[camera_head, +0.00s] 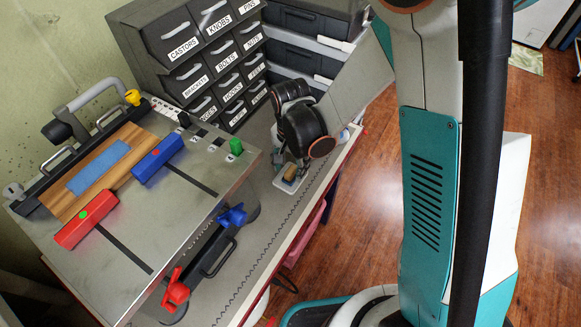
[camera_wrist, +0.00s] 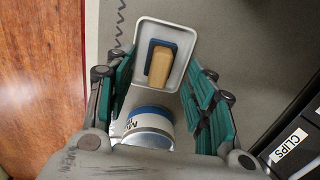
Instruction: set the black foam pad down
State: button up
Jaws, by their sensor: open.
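My gripper (camera_wrist: 160,68) is open, its teal fingers spread on either side of a small white tray (camera_wrist: 139,92). In the tray lies a tan block (camera_wrist: 159,66) on a dark blue or black base (camera_wrist: 176,47); I cannot tell whether this base is the black foam pad. A white cup-like round thing with a blue band (camera_wrist: 150,112) and partly hidden lettering shows nearer my palm. Nothing is visibly held. In the head view my gripper (camera_head: 291,160) is pointed down over the tray (camera_head: 283,186), and my wrist hides part of it.
A metal-topped fixture (camera_head: 150,215) with a red block (camera_head: 87,218) and a blue block (camera_head: 157,160) stands left on the grey bench (camera_head: 262,215). Labelled drawers (camera_head: 205,65) stand behind. The bench's front strip is mostly clear. Wooden floor (camera_head: 345,220) lies to the right.

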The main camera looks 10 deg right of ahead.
aim_at(290, 170)
notch_tip(290, 170, up, 9)
jog(key=p, duration=0.3)
jog(key=shift+r, duration=0.15)
